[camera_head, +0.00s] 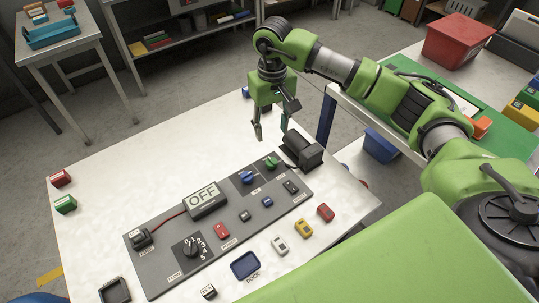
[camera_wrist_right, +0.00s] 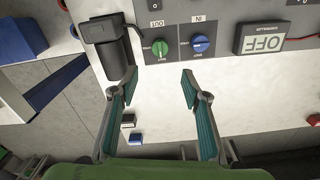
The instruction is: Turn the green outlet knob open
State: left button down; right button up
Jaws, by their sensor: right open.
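The green outlet knob (camera_head: 271,163) sits on the dark panel plate near the panel's far edge, beside the blue knob (camera_head: 246,177). In the wrist view the green knob (camera_wrist_right: 160,48), under the label OUT, lies just beyond the gap between my fingertips, and the blue knob (camera_wrist_right: 201,43), under IN, is to its right. My right gripper (camera_head: 271,131) is open and empty. It hangs above the table's far side, apart from the green knob. In the wrist view the right gripper (camera_wrist_right: 158,79) has its teal pads wide apart. My left gripper is not in view.
A black motor-like cylinder (camera_head: 303,151) stands close beside the green knob. The panel (camera_head: 170,272) also holds an OFF display (camera_head: 205,199), a numbered dial (camera_head: 191,247) and small switches. Loose coloured blocks lie along the near edge.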

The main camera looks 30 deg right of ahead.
aim_at(272, 160)
notch_tip(272, 160, down, 12)
jog(key=p, duration=0.4)
jog(key=shift+s+f, duration=0.15)
jog(key=shift+f, duration=0.7)
jog(key=c, duration=1.1)
